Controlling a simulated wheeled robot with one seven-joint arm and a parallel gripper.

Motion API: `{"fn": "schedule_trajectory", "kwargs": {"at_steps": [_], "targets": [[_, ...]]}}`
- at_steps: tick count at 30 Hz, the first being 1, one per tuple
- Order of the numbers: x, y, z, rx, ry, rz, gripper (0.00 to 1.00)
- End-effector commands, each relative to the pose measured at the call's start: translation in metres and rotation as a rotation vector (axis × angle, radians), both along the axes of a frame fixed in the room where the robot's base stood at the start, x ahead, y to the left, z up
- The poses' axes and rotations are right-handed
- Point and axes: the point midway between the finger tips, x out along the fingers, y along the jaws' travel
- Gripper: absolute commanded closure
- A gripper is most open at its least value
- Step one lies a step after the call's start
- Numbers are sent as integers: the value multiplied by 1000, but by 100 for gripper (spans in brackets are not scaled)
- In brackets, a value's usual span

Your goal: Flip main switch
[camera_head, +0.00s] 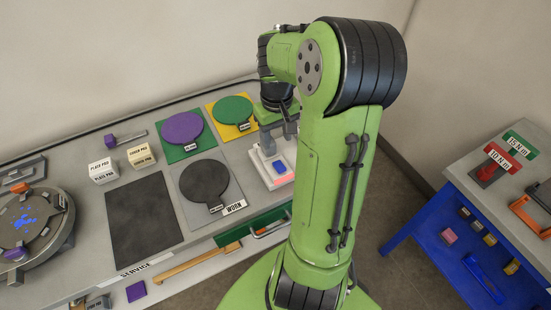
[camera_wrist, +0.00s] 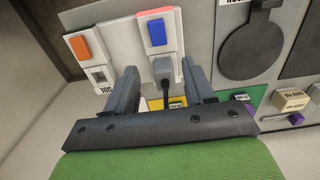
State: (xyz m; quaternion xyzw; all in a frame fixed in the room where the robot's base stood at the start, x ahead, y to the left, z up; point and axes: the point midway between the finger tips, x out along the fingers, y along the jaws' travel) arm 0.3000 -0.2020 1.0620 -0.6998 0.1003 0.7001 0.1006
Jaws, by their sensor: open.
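A white switch box with a blue rocker face (camera_wrist: 157,32) and a red top edge stands at the right end of the bench; in the head view its blue face (camera_head: 279,167) shows just left of my arm. Beside it in the wrist view is a white unit with an orange square (camera_wrist: 80,46) and a small label I cannot read. My gripper (camera_wrist: 160,68) is open, its two fingers apart below the blue-faced box. A grey plug-like piece with a dark cable (camera_wrist: 163,75) shows between the fingers; I cannot tell whether they touch it. My arm hides part of this area in the head view.
A side table (camera_head: 462,180) with labelled tools stands at right, across a floor gap.

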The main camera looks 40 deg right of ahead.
Motion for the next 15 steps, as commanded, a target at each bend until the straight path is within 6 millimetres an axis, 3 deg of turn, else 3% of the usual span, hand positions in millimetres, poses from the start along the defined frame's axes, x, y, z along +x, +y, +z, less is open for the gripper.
{"fn": "schedule_trajectory", "kwargs": {"at_steps": [1,7,10,15], "targets": [[-1,1,-17,5,4,0,47],[-1,1,-65,4,2,-1,47],[-1,1,-81,3,1,0,47],[0,0,-93,-1,-1,-2,47]]}}
